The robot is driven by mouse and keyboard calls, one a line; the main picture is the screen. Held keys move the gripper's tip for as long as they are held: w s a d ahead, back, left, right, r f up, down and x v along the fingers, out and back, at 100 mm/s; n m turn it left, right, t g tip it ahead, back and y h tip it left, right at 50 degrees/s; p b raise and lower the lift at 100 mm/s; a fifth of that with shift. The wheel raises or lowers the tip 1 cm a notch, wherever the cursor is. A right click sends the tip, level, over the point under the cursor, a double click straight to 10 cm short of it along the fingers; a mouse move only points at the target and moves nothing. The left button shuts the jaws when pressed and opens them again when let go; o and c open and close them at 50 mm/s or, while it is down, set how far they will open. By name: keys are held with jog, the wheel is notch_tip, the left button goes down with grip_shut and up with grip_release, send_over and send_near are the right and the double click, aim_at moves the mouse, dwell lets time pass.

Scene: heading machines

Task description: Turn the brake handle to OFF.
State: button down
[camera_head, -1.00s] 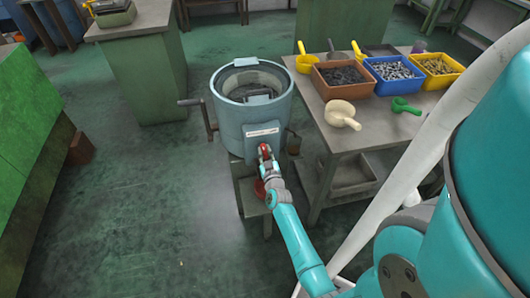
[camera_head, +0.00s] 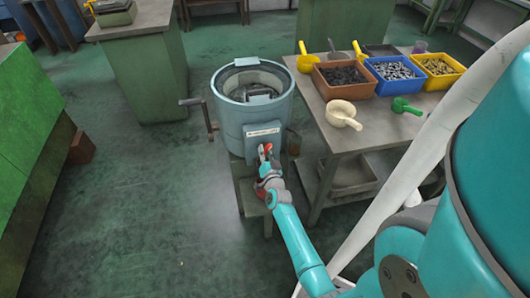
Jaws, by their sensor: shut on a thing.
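The brake handle (camera_head: 268,148) is a small red lever on the front of a round blue-grey drum machine (camera_head: 237,117), below a pale label plate (camera_head: 263,132). My gripper (camera_head: 265,155) is at the handle and shut on it, seen from behind and above. The jaws and my wrist cover much of the handle. Its red upper part shows leaning a little to the right. The label's lettering is too small to read.
A crank (camera_head: 196,113) sticks out at the drum's left. A grey table (camera_head: 330,120) at right holds an orange bin (camera_head: 340,82), a blue bin (camera_head: 393,90), a yellow bin (camera_head: 437,84) and scoops.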

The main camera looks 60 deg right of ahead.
jog(key=shift+m, duration=0.3)
jog(key=c, duration=1)
grip_release()
jog(key=v, duration=1.2)
